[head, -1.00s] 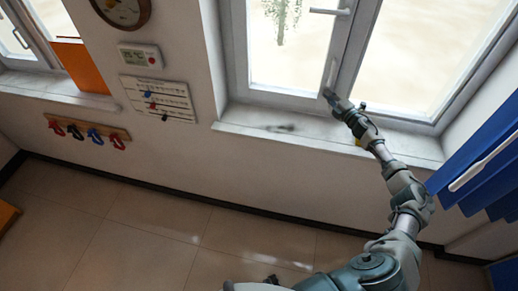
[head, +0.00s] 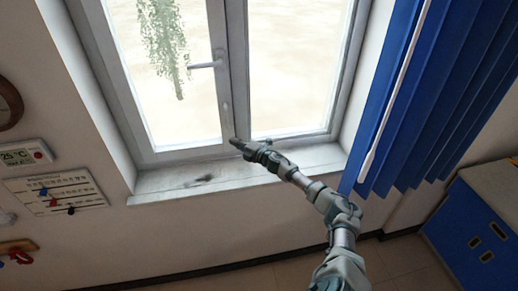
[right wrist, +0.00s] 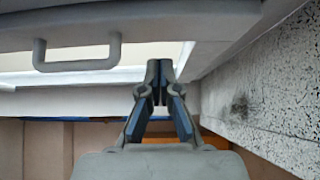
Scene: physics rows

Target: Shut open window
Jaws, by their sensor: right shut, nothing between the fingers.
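The white window (head: 235,90) has two panes with a lever handle (head: 205,65) on the left sash. A small vertical pull handle (head: 227,115) sits low near the middle frame; a grey bar handle (right wrist: 78,62) shows in the right wrist view. My right gripper (head: 236,142) is at the bottom of the middle frame, just above the sill. In the right wrist view its fingertips (right wrist: 160,72) are together and empty, beside a sash edge and a bright strip. I cannot tell how far the sash stands open, or whether the fingers touch it. My left gripper is out of view.
The stone sill (head: 215,175) carries a dark smudge and is otherwise mostly bare. Blue blinds (head: 420,100) with a white rod hang to the right of the window. A blue cabinet (head: 480,235) stands at the lower right. A thermostat (head: 25,155) is on the left wall.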

